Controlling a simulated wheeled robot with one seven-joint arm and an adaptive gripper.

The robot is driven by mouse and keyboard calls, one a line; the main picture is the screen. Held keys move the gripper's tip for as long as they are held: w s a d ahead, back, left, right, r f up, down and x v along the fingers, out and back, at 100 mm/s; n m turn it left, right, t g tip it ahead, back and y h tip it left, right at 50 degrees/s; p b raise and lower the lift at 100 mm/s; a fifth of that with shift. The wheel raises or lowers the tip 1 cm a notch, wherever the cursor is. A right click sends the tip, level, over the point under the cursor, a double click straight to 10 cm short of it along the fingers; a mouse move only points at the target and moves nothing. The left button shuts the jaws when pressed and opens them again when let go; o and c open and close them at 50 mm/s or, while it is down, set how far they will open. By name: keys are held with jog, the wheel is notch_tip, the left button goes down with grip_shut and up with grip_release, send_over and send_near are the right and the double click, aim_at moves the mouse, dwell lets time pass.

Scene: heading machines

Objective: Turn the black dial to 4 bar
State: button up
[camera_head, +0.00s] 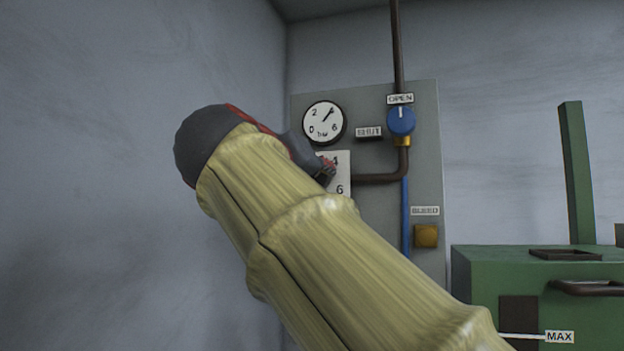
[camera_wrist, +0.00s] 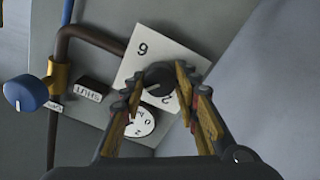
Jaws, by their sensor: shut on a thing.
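In the head view my arm hides the dial, and only part of the number plate (camera_head: 343,172) shows, with a 4 and a 6. My gripper (camera_head: 326,172) reaches it from the left. The round gauge (camera_head: 323,122) above has its needle pointing up and right, near the 4. The dial's own pointer cannot be made out.
A blue knob (camera_head: 401,120) labelled OPEN sits on the pipe at the panel's upper right. A brown pipe (camera_head: 376,178) runs beside the number plate. A yellow BLEED button (camera_head: 426,236) is lower right. A green machine (camera_head: 540,270) stands at the right. A wall is close on the left.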

jog(key=shift+f, duration=0.15)
jog(key=o, duration=1.1)
jog(key=shift+o, duration=0.2)
jog(key=v, duration=1.2)
jog(key=shift+a, duration=0.1)
